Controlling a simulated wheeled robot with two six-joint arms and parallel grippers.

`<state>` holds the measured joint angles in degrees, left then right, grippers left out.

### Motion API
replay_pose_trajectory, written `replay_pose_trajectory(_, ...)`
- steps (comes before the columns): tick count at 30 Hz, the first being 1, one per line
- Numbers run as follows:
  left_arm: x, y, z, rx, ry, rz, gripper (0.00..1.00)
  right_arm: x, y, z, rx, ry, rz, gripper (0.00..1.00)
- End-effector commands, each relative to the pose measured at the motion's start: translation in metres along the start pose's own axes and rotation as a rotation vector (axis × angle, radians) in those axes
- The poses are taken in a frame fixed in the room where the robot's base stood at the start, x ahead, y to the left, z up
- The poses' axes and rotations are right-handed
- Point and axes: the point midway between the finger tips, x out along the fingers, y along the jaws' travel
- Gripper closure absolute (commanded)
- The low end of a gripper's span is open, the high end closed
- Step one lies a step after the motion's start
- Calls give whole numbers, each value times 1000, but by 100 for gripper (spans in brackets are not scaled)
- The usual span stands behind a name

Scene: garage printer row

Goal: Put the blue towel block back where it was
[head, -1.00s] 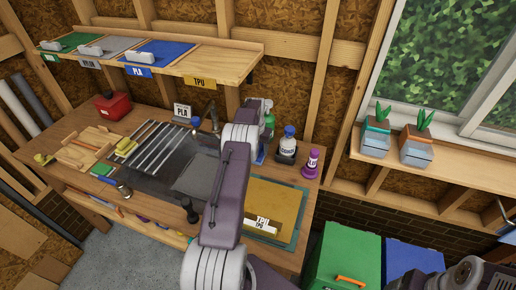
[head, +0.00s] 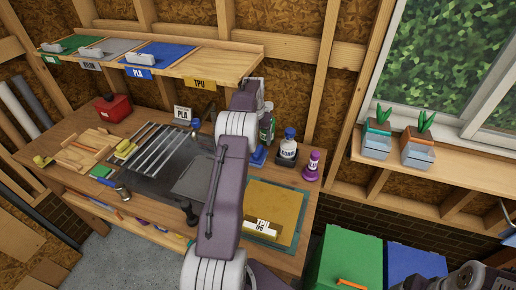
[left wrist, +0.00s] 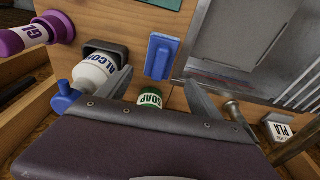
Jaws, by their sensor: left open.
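The blue towel block (head: 258,156) lies on the wooden workbench, just right of my left arm in the head view. The left wrist view shows it whole (left wrist: 162,56), beyond the fingertips and apart from them. My left gripper (left wrist: 158,90) is open and empty, its two grey fingers spread. The green-capped soap bottle (left wrist: 150,99) is between the fingers in that picture, partly hidden by my gripper's body. In the head view my left arm hides most of the gripper.
The alcohol bottle (head: 288,143) in a dark holder and the purple glue bottle (head: 312,165) stand right of the block. The soap bottle (head: 266,122) stands behind it. A yellow-brown board with a TPU tag (head: 275,205) lies nearer. A shelf (head: 225,62) overhangs the bench's back.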

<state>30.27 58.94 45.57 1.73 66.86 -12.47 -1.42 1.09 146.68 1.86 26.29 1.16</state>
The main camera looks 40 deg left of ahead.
Motion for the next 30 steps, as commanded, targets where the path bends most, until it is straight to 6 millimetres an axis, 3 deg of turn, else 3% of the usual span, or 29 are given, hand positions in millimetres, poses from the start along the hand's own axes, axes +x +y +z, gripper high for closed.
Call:
replay_pose_trajectory(6, -28, 0, 0, -1, 0, 0, 25, 0, 0, 0, 0, 0, 0, 25)
replay_pose_trajectory(14, -30, 0, 0, 0, -2, 0, 25, 0, 0, 0, 0, 0, 0, 25)
replay_pose_trajectory(17, -33, 12, 3, 11, -3, 4, 25, 0, 0, 0, 0, 0, 0, 25)
replay_pose_trajectory(19, -38, 36, 12, 35, -7, 10, 25, 0, 0, 0, 0, 0, 0, 25)
replay_pose_trajectory(23, -48, 100, 56, 99, -15, 27, 25, 0, 0, 0, 0, 0, 0, 25)
replay_pose_trajectory(27, -55, 155, 131, 169, -26, 42, 25, 0, 0, 0, 0, 0, 0, 25)
replay_pose_trajectory(30, -56, 178, 196, 216, -34, 51, 25, 0, 0, 0, 0, 0, 0, 25)
